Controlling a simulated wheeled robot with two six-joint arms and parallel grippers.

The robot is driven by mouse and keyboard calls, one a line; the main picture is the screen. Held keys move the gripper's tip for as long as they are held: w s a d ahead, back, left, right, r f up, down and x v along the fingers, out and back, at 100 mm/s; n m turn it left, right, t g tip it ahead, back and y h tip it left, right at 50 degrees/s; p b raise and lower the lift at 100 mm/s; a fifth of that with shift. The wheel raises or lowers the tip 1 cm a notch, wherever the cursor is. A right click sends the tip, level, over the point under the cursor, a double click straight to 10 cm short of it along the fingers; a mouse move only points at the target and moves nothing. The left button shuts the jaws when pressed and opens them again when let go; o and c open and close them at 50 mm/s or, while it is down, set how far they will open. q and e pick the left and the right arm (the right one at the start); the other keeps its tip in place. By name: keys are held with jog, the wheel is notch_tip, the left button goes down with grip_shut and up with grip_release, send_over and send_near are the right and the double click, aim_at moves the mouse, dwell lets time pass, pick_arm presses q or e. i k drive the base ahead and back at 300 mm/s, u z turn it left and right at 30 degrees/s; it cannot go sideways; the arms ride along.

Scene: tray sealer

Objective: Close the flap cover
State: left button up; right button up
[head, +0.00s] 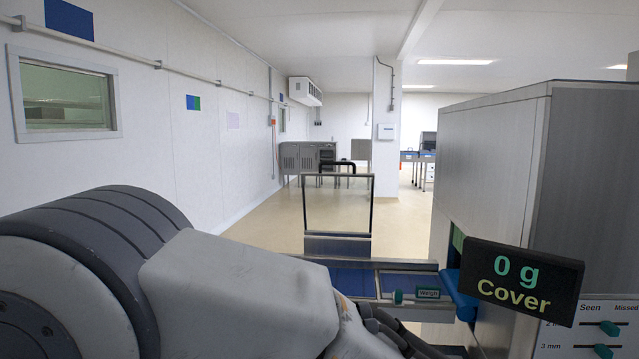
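The flap cover (338,204) is a clear panel in a thin dark frame. My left arm fills the lower left of the head view and hides part of the belt. Its gripper does not show; only dark parts at the arm's end are seen at the bottom edge. My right gripper is not in the view. Nothing is seen touching the cover.
A black display (522,282) reads "0 g Cover" at the right. Behind it stands a large grey machine housing (540,170). Free space surrounds the upright cover.

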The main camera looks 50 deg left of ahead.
aim_at(314, 233)
jog(key=z, duration=1.05)
jog(key=i, duration=0.7)
jog(key=u, duration=2.65)
jog(key=i, duration=0.45)
jog(key=z, duration=0.2)
jog(key=k, duration=0.35)
jog(key=u, duration=1)
jog(key=i, duration=0.7)
jog(key=u, duration=0.05)
